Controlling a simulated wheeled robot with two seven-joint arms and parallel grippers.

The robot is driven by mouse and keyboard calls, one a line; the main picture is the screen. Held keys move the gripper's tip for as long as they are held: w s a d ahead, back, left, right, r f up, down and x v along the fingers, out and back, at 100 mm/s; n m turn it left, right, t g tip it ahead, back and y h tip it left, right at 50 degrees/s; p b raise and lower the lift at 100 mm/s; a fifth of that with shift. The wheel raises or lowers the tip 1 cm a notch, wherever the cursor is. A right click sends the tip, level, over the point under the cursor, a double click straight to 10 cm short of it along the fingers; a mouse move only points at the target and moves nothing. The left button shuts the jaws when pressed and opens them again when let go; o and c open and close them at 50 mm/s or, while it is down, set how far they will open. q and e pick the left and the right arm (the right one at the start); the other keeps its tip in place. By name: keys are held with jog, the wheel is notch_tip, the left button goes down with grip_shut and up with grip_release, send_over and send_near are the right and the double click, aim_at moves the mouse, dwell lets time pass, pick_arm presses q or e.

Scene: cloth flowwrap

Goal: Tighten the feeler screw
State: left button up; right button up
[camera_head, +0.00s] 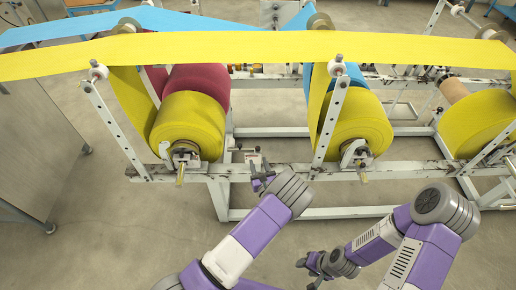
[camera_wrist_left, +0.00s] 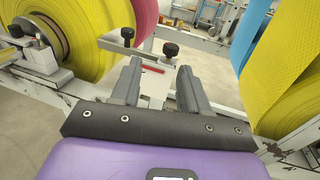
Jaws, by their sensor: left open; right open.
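A small metal feeler bracket (camera_head: 252,159) sits on the frame's front rail between two yellow rolls. In the left wrist view it carries two black-knobbed screws, one (camera_wrist_left: 127,34) at upper left and one (camera_wrist_left: 170,49) lower right; I cannot tell which is the feeler screw. My left gripper (camera_head: 258,180) is just in front of the bracket. In the left wrist view its open fingers (camera_wrist_left: 160,68) point at the bracket, with the lower right knob beyond the gap and nothing held. My right gripper (camera_head: 308,264) is low at the front, away from the rail, small and partly hidden.
Yellow rolls (camera_head: 190,123) (camera_head: 357,124) flank the bracket on the white metal frame (camera_head: 300,172). A yellow web (camera_head: 220,46) and a blue web (camera_head: 160,18) run overhead. A grey cabinet (camera_head: 35,140) stands at left. Floor in front is clear.

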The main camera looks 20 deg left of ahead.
aim_at(258, 150)
pick_arm(q)
jog(key=shift+m+t, duration=0.3)
jog(key=x, duration=0.2)
jog(key=b+x, duration=0.1)
jog(key=x, duration=0.2)
jog(key=d+x, duration=0.1)
jog(key=x, duration=0.1)
jog(key=shift+w+a+r+b, duration=0.1)
jog(key=shift+w+r+b, duration=0.2)
jog(key=shift+w, duration=0.25)
grip_shut()
